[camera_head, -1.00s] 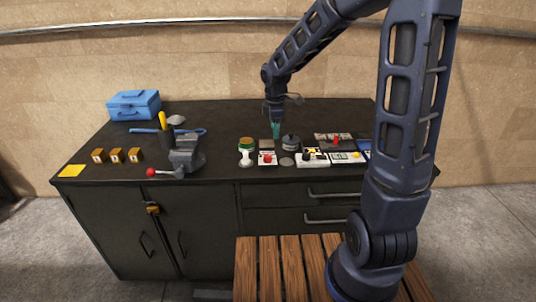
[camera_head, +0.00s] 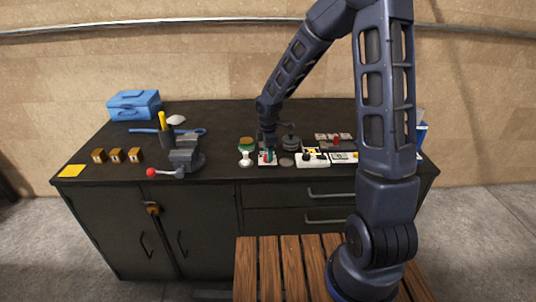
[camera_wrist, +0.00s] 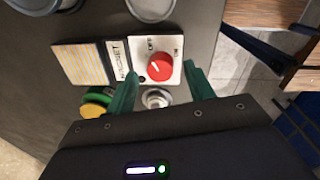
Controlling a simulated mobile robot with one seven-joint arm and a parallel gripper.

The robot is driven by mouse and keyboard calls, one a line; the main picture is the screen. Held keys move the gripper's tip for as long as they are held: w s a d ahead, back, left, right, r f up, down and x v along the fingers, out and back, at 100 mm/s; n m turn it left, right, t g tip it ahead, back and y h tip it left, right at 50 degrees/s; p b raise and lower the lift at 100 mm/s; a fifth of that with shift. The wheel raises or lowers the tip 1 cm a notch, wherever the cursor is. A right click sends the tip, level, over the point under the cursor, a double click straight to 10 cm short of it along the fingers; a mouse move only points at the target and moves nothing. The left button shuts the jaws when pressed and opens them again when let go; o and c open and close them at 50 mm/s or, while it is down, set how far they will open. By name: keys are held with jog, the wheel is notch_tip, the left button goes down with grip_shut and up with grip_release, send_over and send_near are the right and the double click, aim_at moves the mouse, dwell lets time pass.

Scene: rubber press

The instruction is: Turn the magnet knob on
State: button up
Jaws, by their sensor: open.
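The magnet knob (camera_wrist: 160,66) is a round red dial on a white plate (camera_wrist: 140,47) marked OFF and ON, beside a MAGNET label. In the wrist view my gripper (camera_wrist: 161,70) is open, with one green finger on each side of the knob. I see no clear contact, and I cannot tell how far the fingertips are above the plate. I cannot read for sure which mark the knob points to. In the head view my gripper (camera_head: 268,156) is down at the magnet panel (camera_head: 267,163) and partly hides it.
A green-topped white piece (camera_head: 246,152) stands just left of the panel. A dark round pot (camera_head: 290,142) and a white box (camera_head: 313,160) are to the right. A grey vise (camera_head: 185,155) and brass blocks (camera_head: 116,155) are further left.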

jog(key=shift+f, duration=0.7)
jog(key=shift+c, duration=0.2)
jog(key=c, duration=0.9)
jog(key=shift+c, duration=0.2)
